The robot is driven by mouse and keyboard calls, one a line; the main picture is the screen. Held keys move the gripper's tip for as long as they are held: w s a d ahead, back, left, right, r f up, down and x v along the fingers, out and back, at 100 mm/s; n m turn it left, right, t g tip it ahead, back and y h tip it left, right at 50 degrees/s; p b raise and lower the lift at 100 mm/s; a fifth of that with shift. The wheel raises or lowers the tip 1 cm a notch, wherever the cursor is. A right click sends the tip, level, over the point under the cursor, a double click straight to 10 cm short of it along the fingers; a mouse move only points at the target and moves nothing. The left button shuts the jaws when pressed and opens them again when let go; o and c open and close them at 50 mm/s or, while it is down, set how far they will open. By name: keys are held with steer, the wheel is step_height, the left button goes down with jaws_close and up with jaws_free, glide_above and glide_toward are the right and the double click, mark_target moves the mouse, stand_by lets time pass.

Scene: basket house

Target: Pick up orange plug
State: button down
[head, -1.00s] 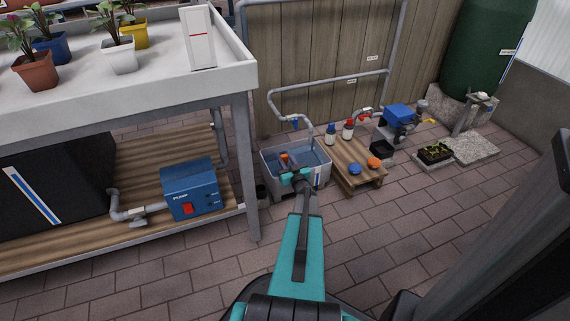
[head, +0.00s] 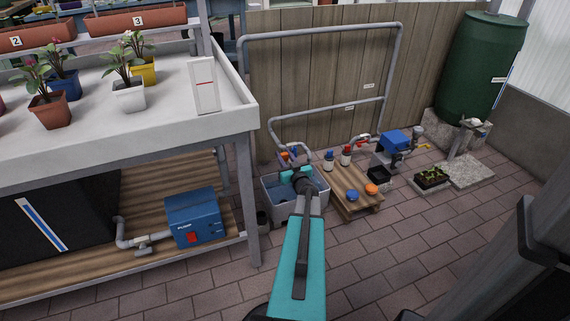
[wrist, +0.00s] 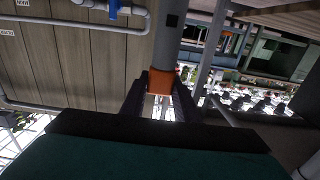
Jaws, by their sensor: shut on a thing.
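The orange plug (head: 284,156) is between the fingers of my gripper (head: 292,160), above the back of the grey tub (head: 296,209) in the head view. In the wrist view the orange plug (wrist: 160,82) sits between the two dark fingers of my gripper (wrist: 160,92), which are shut on it. A grey cylinder extends up from the orange part there; I cannot tell whether it belongs to the plug or is a pipe behind it. My arm hides part of the tub.
A wooden pallet (head: 350,207) right of the tub carries two bottles, a blue lid (head: 352,195) and an orange lid (head: 371,189). A grey pipe (head: 285,116) runs behind the tub. A bench with a blue pump (head: 195,217) stands left.

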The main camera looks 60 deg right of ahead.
step_height(320, 180, up, 11)
steer(key=p, duration=0.3)
steer(key=shift+f, duration=0.15)
stand_by(0.7)
